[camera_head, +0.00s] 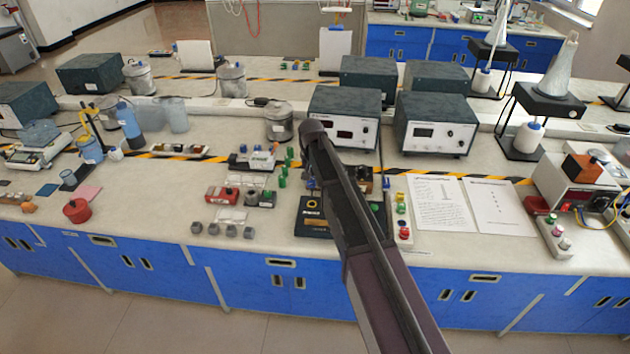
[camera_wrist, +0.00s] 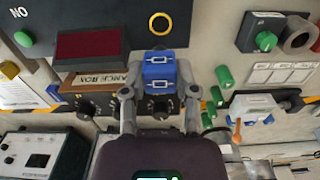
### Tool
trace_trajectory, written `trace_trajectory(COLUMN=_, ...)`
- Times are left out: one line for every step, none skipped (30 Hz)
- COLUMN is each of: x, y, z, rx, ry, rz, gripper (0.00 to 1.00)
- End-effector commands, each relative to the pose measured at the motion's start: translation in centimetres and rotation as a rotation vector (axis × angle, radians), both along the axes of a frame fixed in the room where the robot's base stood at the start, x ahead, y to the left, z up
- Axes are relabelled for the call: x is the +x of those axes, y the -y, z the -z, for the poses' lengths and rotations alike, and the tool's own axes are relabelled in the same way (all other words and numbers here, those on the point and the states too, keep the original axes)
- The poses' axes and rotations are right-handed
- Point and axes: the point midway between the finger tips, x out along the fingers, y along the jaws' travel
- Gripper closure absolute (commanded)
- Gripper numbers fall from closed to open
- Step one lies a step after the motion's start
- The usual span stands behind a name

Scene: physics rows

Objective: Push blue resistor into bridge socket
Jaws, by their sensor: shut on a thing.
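The blue resistor (camera_wrist: 160,85) is a blue block with white resistor marks. In the wrist view it sits between the fingers of my gripper (camera_wrist: 160,95), which is shut on it. Beyond it is a black unit (camera_wrist: 195,38) with a yellow ring and a dark red window; it also shows in the head view (camera_head: 312,220), partly behind my arm. A socket opening cannot be made out; the block and fingers cover part of that area. I cannot tell whether the block touches the unit. In the head view my arm hides the gripper and block.
A wooden resistance box (camera_wrist: 90,82) with black knobs is close beside the fingers. Green posts (camera_wrist: 224,76) and a blue-and-white block (camera_wrist: 250,106) stand on the other side. Instrument boxes (camera_head: 343,115) stand behind, and papers (camera_head: 440,205) lie to the right.

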Motion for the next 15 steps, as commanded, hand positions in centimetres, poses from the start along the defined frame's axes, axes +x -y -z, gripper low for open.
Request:
trace_trajectory(x=-0.01, y=-0.02, z=-0.01, rx=0.0, ry=0.0, rz=0.0, gripper=1.0)
trace_trajectory(x=-0.01, y=-0.03, z=-0.01, rx=0.0, ry=0.0, rz=0.0, gripper=1.0)
trace_trajectory(x=-0.01, y=-0.04, z=-0.01, rx=0.0, ry=0.0, rz=0.0, gripper=1.0)
trace_trajectory(x=-0.02, y=-0.04, z=-0.01, rx=0.0, ry=0.0, rz=-0.001, gripper=1.0)
trace_trajectory(x=-0.02, y=-0.05, z=-0.01, rx=0.0, ry=0.0, rz=-0.001, gripper=1.0)
trace_trajectory(x=-0.02, y=-0.06, z=0.01, rx=0.0, ry=0.0, rz=-0.001, gripper=1.0)
trace_trajectory(x=-0.02, y=-0.07, z=0.03, rx=0.0, ry=0.0, rz=-0.001, gripper=1.0)
trace_trajectory(x=-0.02, y=-0.08, z=0.06, rx=0.0, ry=0.0, rz=-0.001, gripper=1.0)
trace_trajectory(x=-0.03, y=-0.08, z=0.12, rx=0.0, ry=0.0, rz=-0.001, gripper=1.0)
trace_trajectory(x=-0.03, y=-0.09, z=0.18, rx=0.0, ry=0.0, rz=-0.001, gripper=1.0)
trace_trajectory(x=-0.02, y=-0.1, z=0.25, rx=0.0, ry=0.0, rz=-0.001, gripper=1.0)
trace_trajectory(x=-0.03, y=-0.1, z=0.37, rx=0.0, ry=0.0, rz=-0.001, gripper=1.0)
trace_trajectory(x=-0.03, y=-0.11, z=0.47, rx=0.0, ry=0.0, rz=-0.001, gripper=1.0)
trace_trajectory(x=-0.04, y=-0.11, z=0.59, rx=0.0, ry=0.0, rz=-0.001, gripper=1.0)
trace_trajectory(x=-0.03, y=-0.12, z=0.76, rx=0.0, ry=0.0, rz=-0.001, gripper=1.0)
